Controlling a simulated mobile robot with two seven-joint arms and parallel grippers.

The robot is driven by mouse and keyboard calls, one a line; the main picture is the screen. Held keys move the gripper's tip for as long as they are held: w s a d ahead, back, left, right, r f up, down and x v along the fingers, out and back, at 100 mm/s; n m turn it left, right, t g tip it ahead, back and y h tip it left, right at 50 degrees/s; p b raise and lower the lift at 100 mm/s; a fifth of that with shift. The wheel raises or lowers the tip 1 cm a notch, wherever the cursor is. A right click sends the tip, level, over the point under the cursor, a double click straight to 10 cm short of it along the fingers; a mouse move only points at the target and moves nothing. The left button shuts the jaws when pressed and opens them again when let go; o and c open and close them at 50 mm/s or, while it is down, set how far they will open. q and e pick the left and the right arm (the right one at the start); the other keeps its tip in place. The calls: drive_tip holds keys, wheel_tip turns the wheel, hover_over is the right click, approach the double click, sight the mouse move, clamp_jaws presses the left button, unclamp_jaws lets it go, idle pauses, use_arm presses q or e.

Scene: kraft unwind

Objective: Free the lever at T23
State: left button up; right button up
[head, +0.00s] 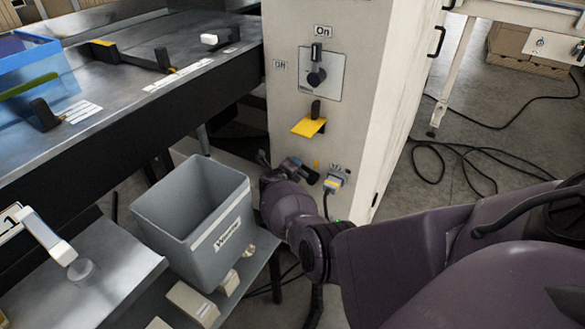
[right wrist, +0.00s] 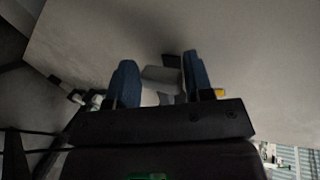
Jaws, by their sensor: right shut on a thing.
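The pale cabinet (head: 290,110) carries a black rotary switch (head: 316,75) under an "On" label, and a yellow tag (head: 309,127) below it. Low on the cabinet a small label (head: 337,168), too small to read surely, sits above a small yellow and grey fitting (head: 334,184). My right gripper (head: 298,170) is low at the cabinet face, just left of that fitting. In the right wrist view its two blue fingers (right wrist: 160,85) are shut on a grey piece (right wrist: 160,76), with a dark part behind it. Whether this is the T23 lever I cannot tell. My left gripper is out of view.
A grey bin (head: 190,215) stands on a low shelf left of my right arm, close to it. A steel bench (head: 120,85) with a blue container (head: 60,80) is at left. A white-handled lever (head: 48,238) stands at lower left. Black cables (head: 460,150) lie on the floor right of the cabinet.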

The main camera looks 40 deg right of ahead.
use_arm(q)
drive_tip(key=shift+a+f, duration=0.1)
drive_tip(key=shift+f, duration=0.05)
use_arm(e)
drive_tip(key=o, duration=0.9)
drive_tip(key=shift+d+f, duration=0.1)
drive_tip(key=shift+o, duration=0.2)
